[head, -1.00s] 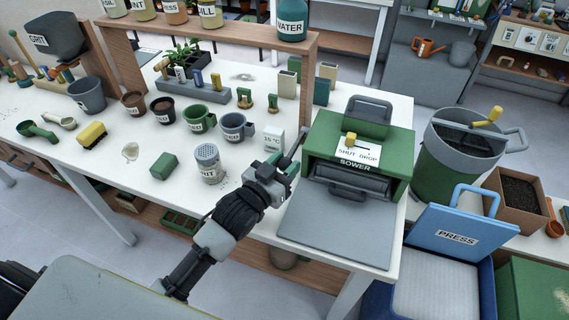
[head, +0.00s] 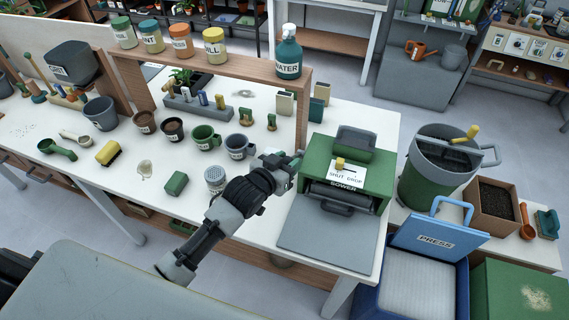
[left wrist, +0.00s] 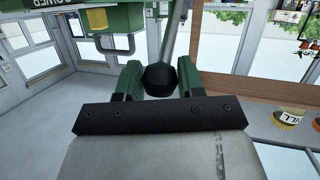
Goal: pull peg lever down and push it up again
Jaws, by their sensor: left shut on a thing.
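The peg lever has a black ball knob (left wrist: 160,79) on a thin grey rod (left wrist: 171,35), clear in the left wrist view. It stands at the left side of the green sower (head: 375,179). My left gripper (head: 292,163) is beside the sower's left wall, at about the upper part of its body. In the left wrist view my left gripper (left wrist: 158,75) has its green fingers on both sides of the knob, shut on it. In the head view the gripper mostly hides the lever. My right gripper is not in view.
The sower's grey tray (head: 325,236) lies in front, right of my arm. A shaker can (head: 216,180) and a green block (head: 176,183) stand left of my forearm. A water bottle (head: 288,57) is on the shelf.

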